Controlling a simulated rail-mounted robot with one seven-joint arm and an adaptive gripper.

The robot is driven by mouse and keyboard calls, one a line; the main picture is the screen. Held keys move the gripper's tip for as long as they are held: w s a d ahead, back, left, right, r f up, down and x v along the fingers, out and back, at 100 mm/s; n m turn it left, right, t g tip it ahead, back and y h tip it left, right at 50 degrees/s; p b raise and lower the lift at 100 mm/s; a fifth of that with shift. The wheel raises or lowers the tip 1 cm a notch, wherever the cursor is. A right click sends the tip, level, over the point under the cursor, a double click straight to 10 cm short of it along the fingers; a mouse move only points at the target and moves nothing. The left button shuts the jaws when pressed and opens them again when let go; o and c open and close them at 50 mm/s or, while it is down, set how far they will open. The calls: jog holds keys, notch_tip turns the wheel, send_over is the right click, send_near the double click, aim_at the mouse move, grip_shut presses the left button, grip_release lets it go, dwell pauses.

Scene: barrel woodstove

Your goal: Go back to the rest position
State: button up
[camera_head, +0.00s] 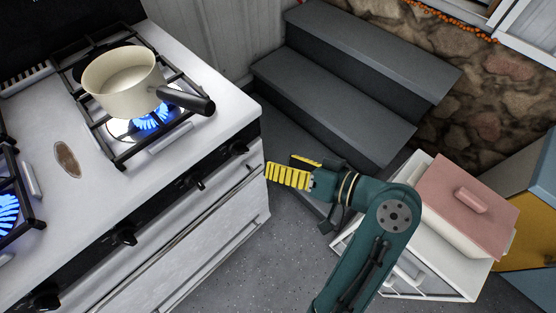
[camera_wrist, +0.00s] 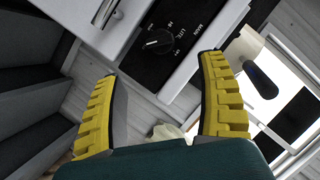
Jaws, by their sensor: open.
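My gripper (camera_head: 298,170) is open and empty. In the head view it is in front of the stove's front right corner, near the control knobs. In the wrist view my gripper (camera_wrist: 160,95) shows its two yellow ribbed fingers spread apart, with a black stove knob (camera_wrist: 158,43) beyond them. A cream saucepan (camera_head: 124,84) with a black handle stands on a lit burner of the white stove (camera_head: 215,88). Part of the saucepan (camera_wrist: 246,50) and its handle also shows at the right in the wrist view.
Dark grey steps (camera_head: 345,85) rise behind my gripper. A white stand (camera_head: 432,276) at the right carries a pot with a pink lid (camera_head: 468,205). Another blue flame (camera_head: 7,212) burns at the left edge. The grey floor (camera_head: 270,255) before the stove is clear.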

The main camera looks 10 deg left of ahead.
dwell(0.5)
jog(key=w+a+r+t+h+p, duration=0.25)
jog(key=r+p, duration=0.35)
jog(key=r, duration=0.4)
jog(key=w+a+r+t+h+p, duration=0.1)
jog(key=r+t+p, duration=0.2)
jog(key=r+p, duration=0.5)
jog(key=s+d+r+m+t+h, duration=0.25)
jog(key=d+r+t+h, duration=0.2)
jog(key=r, duration=0.35)
jog(key=s+d+r+m+t+h, duration=0.25)
jog(key=d+r, duration=0.25)
jog(key=r, duration=0.3)
jog(key=s+d+r+m+t+h, duration=0.1)
jog(key=s+d+r+t+h, duration=0.35)
jog(key=r, duration=0.35)
notch_tip(320, 180, up, 38)
jog(key=p, duration=3.8)
jog(key=shift+w+d+y, duration=0.3)
jog(key=shift+w+y, duration=0.1)
jog(key=shift+w, duration=0.05)
